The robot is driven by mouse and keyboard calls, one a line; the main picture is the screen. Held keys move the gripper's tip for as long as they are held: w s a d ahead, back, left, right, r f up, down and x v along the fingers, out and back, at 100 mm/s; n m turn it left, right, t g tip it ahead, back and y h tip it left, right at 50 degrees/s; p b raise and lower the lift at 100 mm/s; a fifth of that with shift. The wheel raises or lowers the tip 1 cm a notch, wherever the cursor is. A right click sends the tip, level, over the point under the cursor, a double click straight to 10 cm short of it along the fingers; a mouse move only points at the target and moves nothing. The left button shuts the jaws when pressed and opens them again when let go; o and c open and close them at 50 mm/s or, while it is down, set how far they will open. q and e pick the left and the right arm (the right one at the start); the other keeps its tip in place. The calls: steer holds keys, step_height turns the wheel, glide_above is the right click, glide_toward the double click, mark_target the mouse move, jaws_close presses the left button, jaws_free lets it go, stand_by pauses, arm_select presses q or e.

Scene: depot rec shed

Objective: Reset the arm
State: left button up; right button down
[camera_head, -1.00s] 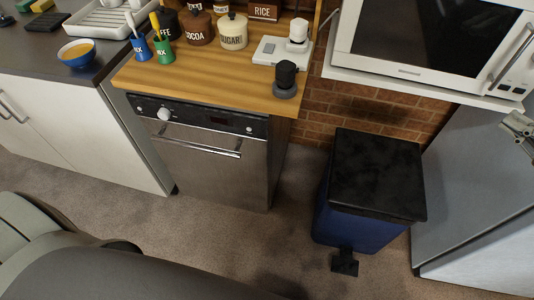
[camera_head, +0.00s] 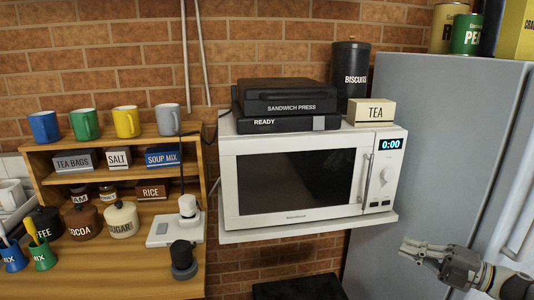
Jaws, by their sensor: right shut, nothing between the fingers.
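My right gripper (camera_head: 408,250) shows at the lower right in the head view. It is shut and empty, in front of the grey fridge and to the right of the microwave shelf, pointing left. My left gripper is not in view.
A white microwave (camera_head: 296,175) stands on a wall shelf (camera_head: 310,228), with a sandwich press (camera_head: 285,97) and a tea box (camera_head: 371,111) on top. The grey fridge (camera_head: 440,150) is behind my right arm. A wooden shelf unit (camera_head: 150,142) with mugs and jars stands left. A dark bin lid (camera_head: 297,288) shows below.

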steer(key=s+a+f+m+t+h, duration=0.3)
steer(key=a+f+m+h, duration=0.7)
steer(key=a+f+m, duration=0.45)
steer(key=s+a+f+m+g+h, duration=0.1)
steer(key=s+f+m+g, duration=0.25)
steer(key=s, duration=0.65)
steer(key=s+a+f+m+g+h, duration=0.1)
steer(key=s+f+m+g+h, duration=0.2)
steer(key=s, duration=0.6)
steer(key=s+f+m+g, duration=0.3)
steer(key=s+m+g, duration=0.15)
steer(key=s, duration=0.55)
step_height(320, 180, down, 24)
steer(key=s+g+p, duration=0.1)
steer(key=g, duration=0.1)
steer(key=s+d+f, duration=0.2)
steer(key=s+f, duration=1.3)
steer(key=s, duration=0.2)
steer(key=shift+d+f+n+g+p, duration=0.3)
steer(key=shift+f+n+g+p, duration=0.05)
steer(key=shift+f+g+p, duration=0.1)
steer(key=c, duration=2.2)
jaws_free()
steer(key=shift+s, duration=0.15)
